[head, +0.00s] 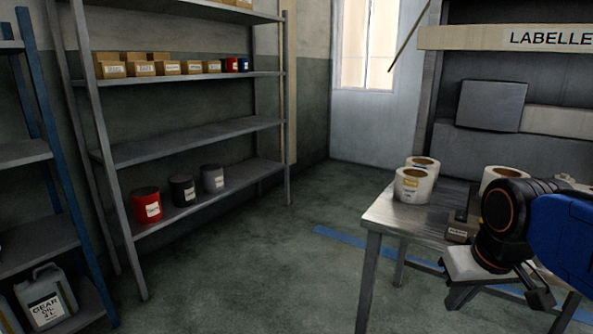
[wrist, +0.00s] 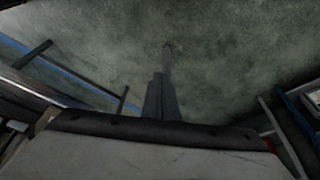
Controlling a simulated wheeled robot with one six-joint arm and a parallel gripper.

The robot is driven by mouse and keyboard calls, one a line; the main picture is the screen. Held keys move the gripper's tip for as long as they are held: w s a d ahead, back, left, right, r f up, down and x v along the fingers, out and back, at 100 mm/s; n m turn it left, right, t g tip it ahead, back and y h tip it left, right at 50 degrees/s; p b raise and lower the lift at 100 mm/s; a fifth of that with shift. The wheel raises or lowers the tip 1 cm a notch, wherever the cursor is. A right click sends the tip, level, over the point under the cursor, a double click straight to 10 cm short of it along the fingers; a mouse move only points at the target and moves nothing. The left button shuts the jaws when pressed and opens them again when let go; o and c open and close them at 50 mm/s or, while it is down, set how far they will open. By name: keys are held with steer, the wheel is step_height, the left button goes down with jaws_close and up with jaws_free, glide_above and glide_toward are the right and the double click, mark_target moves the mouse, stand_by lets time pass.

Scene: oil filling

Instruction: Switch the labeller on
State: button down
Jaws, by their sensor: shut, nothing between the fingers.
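The labeller shows only in part at the right of the head view, as grey panels and boxes (head: 492,104) under a pale sign (head: 550,38) reading "LABELLE", cut off by the picture edge. No switch on it can be made out. My gripper (head: 541,296) is low at the right of the head view, in front of the metal table (head: 385,217). In the wrist view my shut gripper (wrist: 167,47) points out over the floor with nothing between its fingers. The labeller cannot be made out in the wrist view.
Label rolls (head: 413,186) and a small dark labelled box (head: 461,229) stand on the table. Shelves (head: 200,140) with boxes and tins stand at the left. A grey gear oil can (head: 46,296) sits low left. The floor (head: 260,265) between is clear.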

steer(key=s+a+f+t, duration=0.1)
steer(key=s+f, duration=0.4)
steer(key=f, duration=0.1)
steer(key=shift+a, duration=0.2)
steer(key=shift+s, duration=0.1)
step_height(320, 180, up, 28)
steer(key=m+g, duration=0.3)
steer(key=m, duration=0.4)
glide_above(462, 211)
steer(key=s, duration=0.2)
steer(key=shift+w+a+h, duration=0.15)
steer(key=shift+a+h, duration=0.25)
steer(key=shift+a, duration=0.1)
steer(key=f, duration=0.4)
steer(key=w+f, duration=0.1)
steer(key=f, duration=0.4)
steer(key=d+f, duration=0.1)
steer(key=f, duration=0.3)
steer(key=shift+w+d+f, duration=0.1)
steer(key=shift+w+f, duration=0.3)
